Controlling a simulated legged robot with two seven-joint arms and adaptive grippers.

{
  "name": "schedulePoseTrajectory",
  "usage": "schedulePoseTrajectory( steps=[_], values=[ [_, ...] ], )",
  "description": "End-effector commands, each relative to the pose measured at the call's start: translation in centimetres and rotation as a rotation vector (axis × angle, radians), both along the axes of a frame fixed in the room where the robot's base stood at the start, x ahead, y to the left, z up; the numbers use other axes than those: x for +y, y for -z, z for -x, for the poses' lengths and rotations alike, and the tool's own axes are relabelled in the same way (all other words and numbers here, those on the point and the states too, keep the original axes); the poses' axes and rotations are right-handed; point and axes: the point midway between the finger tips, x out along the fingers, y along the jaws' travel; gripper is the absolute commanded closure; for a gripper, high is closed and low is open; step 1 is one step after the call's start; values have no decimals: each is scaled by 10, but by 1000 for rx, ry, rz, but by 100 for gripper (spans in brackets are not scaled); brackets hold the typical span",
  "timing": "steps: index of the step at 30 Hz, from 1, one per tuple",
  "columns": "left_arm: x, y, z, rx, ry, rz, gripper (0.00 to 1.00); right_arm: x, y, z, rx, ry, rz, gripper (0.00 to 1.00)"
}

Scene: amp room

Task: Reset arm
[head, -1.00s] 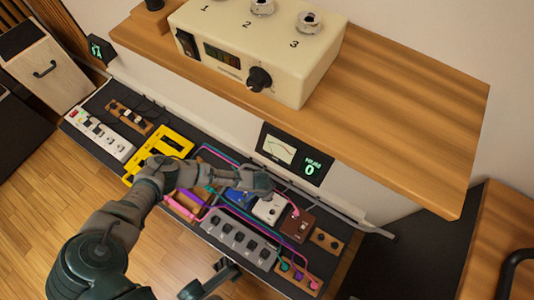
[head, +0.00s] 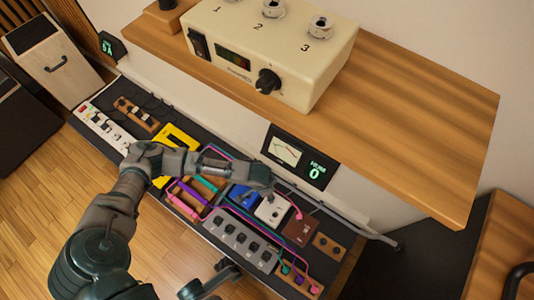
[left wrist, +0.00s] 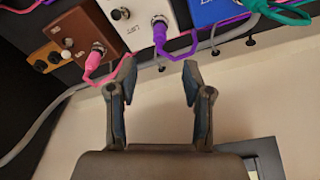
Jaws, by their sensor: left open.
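My left arm (head: 105,235) comes in from the lower left of the head view. Its forearm reaches right over the pedalboard (head: 210,225). My left gripper (left wrist: 160,76) is open and empty in the wrist view. Its fingertips lie, in that picture, just below a white pedal (left wrist: 132,18) with a purple plug (left wrist: 160,38), by a grey cable (left wrist: 80,62). The gap to them cannot be told. In the head view the fingers are too small and dark to make out.
A wooden shelf (head: 400,125) with a cream amp box (head: 270,50) overhangs the board. A meter panel (head: 300,157) is on the wall. Brown (head: 298,228), blue (head: 242,195) and yellow (head: 178,138) pedals carry or adjoin coloured cables. Wooden floor (head: 45,200) is clear at left.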

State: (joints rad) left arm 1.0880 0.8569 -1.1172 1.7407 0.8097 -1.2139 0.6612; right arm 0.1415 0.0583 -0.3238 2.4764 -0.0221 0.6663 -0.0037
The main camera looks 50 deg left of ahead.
Motion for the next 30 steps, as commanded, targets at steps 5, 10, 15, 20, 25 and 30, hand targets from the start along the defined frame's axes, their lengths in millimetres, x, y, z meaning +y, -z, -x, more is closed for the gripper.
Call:
schedulePoseTrajectory(
  steps=[5,10,15,20,25,30],
  values=[
    [0,-9,2,0,0,0,50,0,0,0,1,0,0,60],
    [0,-9,1,0,0,0,50,0,0,0,1,0,0,60],
    [0,-9,1,0,0,0,50,0,2,-4,6,0,1,60],
    [0,-9,1,0,1,0,50,0,2,-4,6,0,2,60],
    [-1,-9,1,-1,2,1,50,0,2,-4,4,0,0,60],
    [-33,-11,-2,-57,54,74,50,0,0,0,0,0,0,60]
  ],
)
